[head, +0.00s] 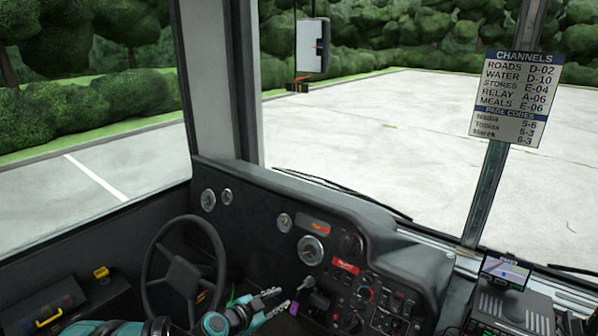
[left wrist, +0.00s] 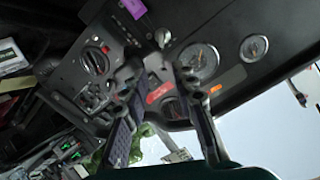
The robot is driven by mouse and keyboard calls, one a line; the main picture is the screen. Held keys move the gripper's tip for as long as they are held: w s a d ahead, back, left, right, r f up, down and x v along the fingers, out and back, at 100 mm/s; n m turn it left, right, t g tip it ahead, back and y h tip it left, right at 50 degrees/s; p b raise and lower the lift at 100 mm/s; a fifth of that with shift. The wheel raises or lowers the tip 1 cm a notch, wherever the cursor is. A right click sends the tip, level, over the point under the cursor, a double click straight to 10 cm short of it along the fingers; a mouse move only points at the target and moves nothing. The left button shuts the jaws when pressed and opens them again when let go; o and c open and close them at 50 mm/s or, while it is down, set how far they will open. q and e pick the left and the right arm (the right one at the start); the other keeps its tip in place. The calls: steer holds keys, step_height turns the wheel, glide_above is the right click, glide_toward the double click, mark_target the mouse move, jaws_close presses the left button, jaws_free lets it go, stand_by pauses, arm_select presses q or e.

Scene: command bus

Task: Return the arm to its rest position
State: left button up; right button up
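My left arm (head: 130,327), teal and grey, comes in from the bottom left of the head view and reaches past the steering wheel (head: 184,275). Its gripper (head: 284,299) is in front of the dashboard, near a purple tag (head: 294,308) and a grey knob or lever. In the left wrist view the two fingers of the gripper (left wrist: 155,70) stand apart, with dashboard behind the gap and nothing clearly held. The purple tag (left wrist: 133,8) shows beyond the fingertips there. My right gripper is in neither view.
The dashboard (head: 335,225) with gauges and switches lies close ahead. A black box with a yellow handle (head: 45,320) is at lower left. A radio unit with a small screen (head: 507,270) stands at right. A channel sign (head: 516,98) hangs on the window post.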

arm_select(q)
steer(key=s+a+r+n+g+y, duration=0.1)
steer(key=s+a+r+n+y, duration=0.1)
steer(key=s, duration=0.7)
steer(key=s+a+r+n+g+y, duration=0.1)
steer(key=s+a+n, duration=0.4)
steer(key=s, duration=0.5)
steer(key=s+a+r+n+g+y, duration=0.1)
steer(key=s+a+r+n+y, duration=0.2)
steer(key=s, duration=0.6)
steer(key=a+n+y, duration=0.1)
steer(key=n, duration=0.1)
steer(key=shift+s+n+g+y, duration=0.2)
steer(key=shift+n+g+y, duration=0.1)
steer(key=shift+n, duration=0.1)
